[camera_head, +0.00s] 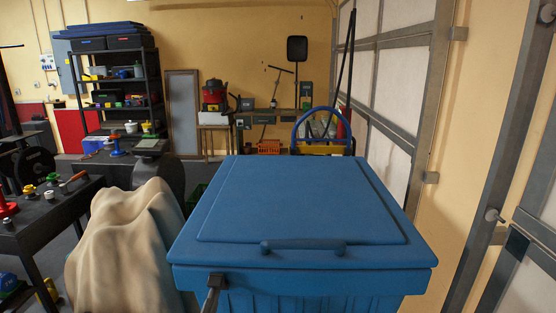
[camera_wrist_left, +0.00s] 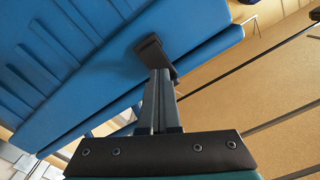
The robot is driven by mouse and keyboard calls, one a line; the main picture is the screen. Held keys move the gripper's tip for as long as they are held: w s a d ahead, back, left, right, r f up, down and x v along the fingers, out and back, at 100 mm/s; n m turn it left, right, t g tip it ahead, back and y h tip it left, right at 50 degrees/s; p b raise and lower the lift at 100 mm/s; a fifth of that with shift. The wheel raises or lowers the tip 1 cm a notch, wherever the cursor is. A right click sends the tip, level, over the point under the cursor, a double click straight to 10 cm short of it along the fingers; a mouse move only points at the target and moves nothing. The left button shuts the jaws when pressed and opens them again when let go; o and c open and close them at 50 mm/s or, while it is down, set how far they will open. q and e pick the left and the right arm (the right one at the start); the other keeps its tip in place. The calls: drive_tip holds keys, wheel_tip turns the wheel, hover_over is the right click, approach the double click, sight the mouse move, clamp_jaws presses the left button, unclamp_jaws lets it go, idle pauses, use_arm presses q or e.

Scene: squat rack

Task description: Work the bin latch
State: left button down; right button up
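The blue bin (camera_head: 300,200) stands in front of me in the head view with its lid down; a bar handle (camera_head: 303,247) lies along the lid's front part. A small dark latch (camera_head: 217,281) sits at the lid's front edge, left of the handle. My left gripper (camera_head: 212,292) reaches up to this latch from below. In the left wrist view my left gripper (camera_wrist_left: 157,76) has its fingers close together with their tips at the dark latch (camera_wrist_left: 150,49), against the blue bin (camera_wrist_left: 70,60). The tips' grip is partly hidden. My right gripper is not in view.
A beige cloth-covered object (camera_head: 125,250) stands close to the bin's left side. A dark table (camera_head: 45,220) with tools is further left. A metal-framed wall (camera_head: 440,100) runs along the right. Shelves (camera_head: 115,85) stand at the back.

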use_arm(q)
drive_tip(key=shift+w+r, duration=0.1)
drive_tip(key=shift+r, duration=0.05)
idle(0.3)
drive_tip(key=s+f+p, duration=0.1)
drive_tip(key=s+p, duration=0.2)
drive_tip(key=s, duration=0.4)
idle(0.6)
drive_tip(key=shift+a+f, duration=0.1)
